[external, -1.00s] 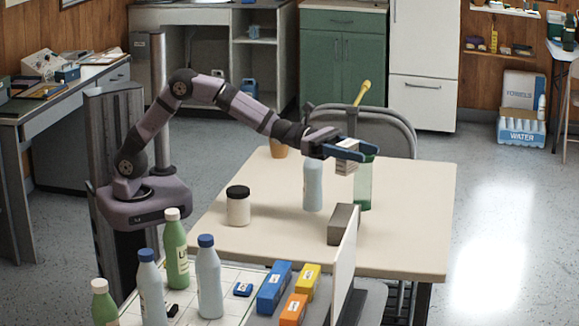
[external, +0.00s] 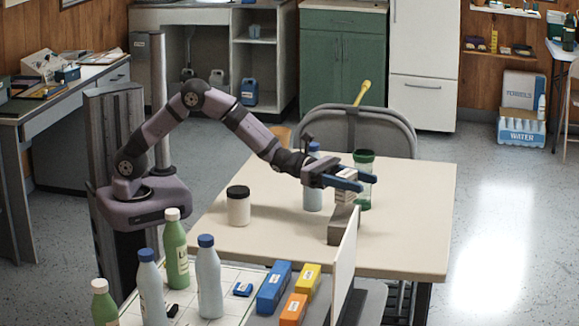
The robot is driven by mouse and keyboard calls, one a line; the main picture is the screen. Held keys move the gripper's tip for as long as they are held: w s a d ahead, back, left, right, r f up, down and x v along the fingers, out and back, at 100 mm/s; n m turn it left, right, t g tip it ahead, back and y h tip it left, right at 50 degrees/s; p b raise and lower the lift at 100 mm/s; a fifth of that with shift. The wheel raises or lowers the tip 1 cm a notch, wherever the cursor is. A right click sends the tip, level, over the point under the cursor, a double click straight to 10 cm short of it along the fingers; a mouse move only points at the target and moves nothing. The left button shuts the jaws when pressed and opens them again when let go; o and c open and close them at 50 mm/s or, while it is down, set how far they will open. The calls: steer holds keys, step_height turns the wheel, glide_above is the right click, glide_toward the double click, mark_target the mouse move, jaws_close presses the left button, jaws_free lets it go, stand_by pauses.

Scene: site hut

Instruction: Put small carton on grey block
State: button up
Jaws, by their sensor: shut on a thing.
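The fingers hide part of the carton.
A green-rimmed clear container (external: 364,166) stands just behind my gripper. A pale bottle with a blue cap (external: 312,195) and a white jar with a black lid (external: 238,207) stand to the left. A white upright panel (external: 344,262) rises in front. The table's right side (external: 425,215) is clear.

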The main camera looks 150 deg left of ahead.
mark_target(352, 193)
steer(key=shift+f, duration=1.9)
steer(key=shift+f, duration=0.15)
steer(key=o, duration=1.1)
steer(key=shift+c, duration=0.2)
